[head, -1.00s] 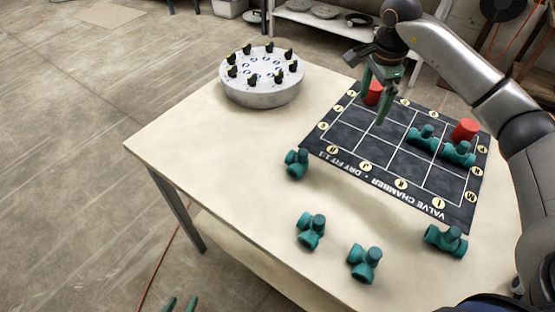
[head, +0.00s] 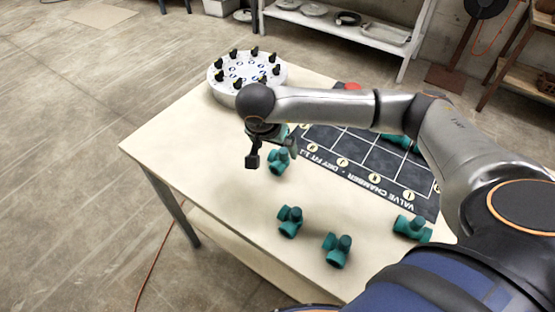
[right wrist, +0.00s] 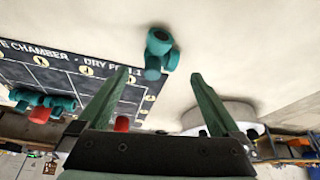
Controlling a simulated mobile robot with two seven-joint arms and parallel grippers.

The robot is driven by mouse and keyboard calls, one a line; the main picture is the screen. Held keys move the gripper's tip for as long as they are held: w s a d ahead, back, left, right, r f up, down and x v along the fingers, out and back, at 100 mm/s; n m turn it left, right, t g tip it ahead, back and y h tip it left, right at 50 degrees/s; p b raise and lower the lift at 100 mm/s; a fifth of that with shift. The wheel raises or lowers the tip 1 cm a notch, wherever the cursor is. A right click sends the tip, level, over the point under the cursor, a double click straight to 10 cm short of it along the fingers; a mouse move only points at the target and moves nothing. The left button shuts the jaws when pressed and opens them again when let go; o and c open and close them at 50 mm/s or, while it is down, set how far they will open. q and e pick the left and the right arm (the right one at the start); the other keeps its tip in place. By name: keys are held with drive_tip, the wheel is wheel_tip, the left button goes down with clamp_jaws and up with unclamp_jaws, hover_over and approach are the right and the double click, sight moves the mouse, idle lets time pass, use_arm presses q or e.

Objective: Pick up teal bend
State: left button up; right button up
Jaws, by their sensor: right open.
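A teal bend (head: 279,161) stands on the table near the mat's left corner, partly behind my right gripper (head: 270,154). In the right wrist view the bend (right wrist: 160,52) lies beyond and between the two green fingertips of the gripper (right wrist: 160,74). The right gripper is open and empty, with a gap to the bend. Other teal fittings stand on the table: one at the front (head: 290,221), one beside it (head: 337,250), and one farther right (head: 412,228). My left gripper is out of view.
The black grid mat (head: 345,168) carries teal fittings and red pieces, partly hidden by my right arm. A round grey stand (head: 222,92) with black-topped pegs is at the back left. The table's left front (head: 205,165) is clear.

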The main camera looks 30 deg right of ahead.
sight(279, 157)
drive_tip(key=shift+p+x, duration=0.35)
drive_tip(key=shift+x, duration=3.1)
drive_tip(key=shift+w+d+r, duration=0.1)
drive_tip(key=c, duration=1.4)
